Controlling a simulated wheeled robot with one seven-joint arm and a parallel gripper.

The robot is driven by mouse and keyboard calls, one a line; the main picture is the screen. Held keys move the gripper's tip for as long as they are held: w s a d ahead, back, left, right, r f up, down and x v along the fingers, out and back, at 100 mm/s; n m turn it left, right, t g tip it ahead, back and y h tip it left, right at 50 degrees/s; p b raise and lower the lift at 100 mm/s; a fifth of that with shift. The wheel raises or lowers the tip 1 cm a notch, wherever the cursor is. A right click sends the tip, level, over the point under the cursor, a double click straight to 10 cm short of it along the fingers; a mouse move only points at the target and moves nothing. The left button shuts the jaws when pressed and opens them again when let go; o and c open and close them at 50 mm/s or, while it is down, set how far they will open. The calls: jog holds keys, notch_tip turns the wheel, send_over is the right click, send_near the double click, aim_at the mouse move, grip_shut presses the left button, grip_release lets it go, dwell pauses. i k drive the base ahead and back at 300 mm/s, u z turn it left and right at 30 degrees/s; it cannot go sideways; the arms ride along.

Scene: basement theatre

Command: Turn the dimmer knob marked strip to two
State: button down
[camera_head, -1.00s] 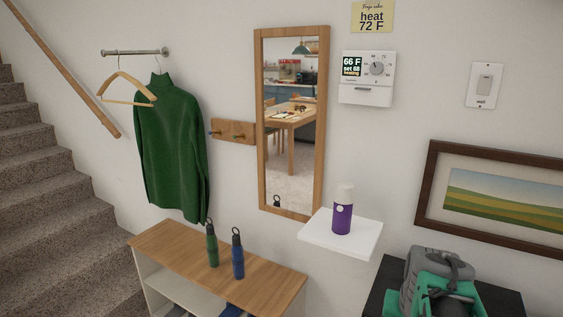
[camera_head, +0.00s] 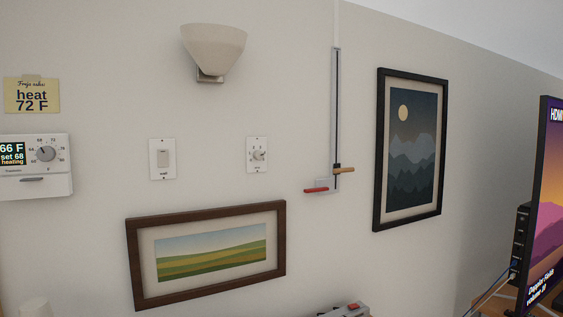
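A white wall plate with a round dimmer knob (camera_head: 258,155) is on the wall right of centre-left, above the landscape picture. Small marks surround the knob, but its label and setting are too small to read. A plate with a rocker switch (camera_head: 162,158) is to its left, with a small label under the switch. I cannot tell from the label whether the knob is the strip one. My gripper is not in view.
A thermostat (camera_head: 35,165) and a "heat 72 F" note (camera_head: 32,95) are at the left. A wall lamp (camera_head: 212,50) hangs above. A slotted lever track (camera_head: 336,120), a framed mountain picture (camera_head: 410,145) and a screen (camera_head: 545,210) are to the right. A framed landscape (camera_head: 207,250) hangs below.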

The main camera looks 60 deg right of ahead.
aim_at(259, 155)
jog(key=u, duration=0.6)
jog(key=k, duration=1.05)
jog(key=z, duration=1.05)
jog(key=i, duration=0.35)
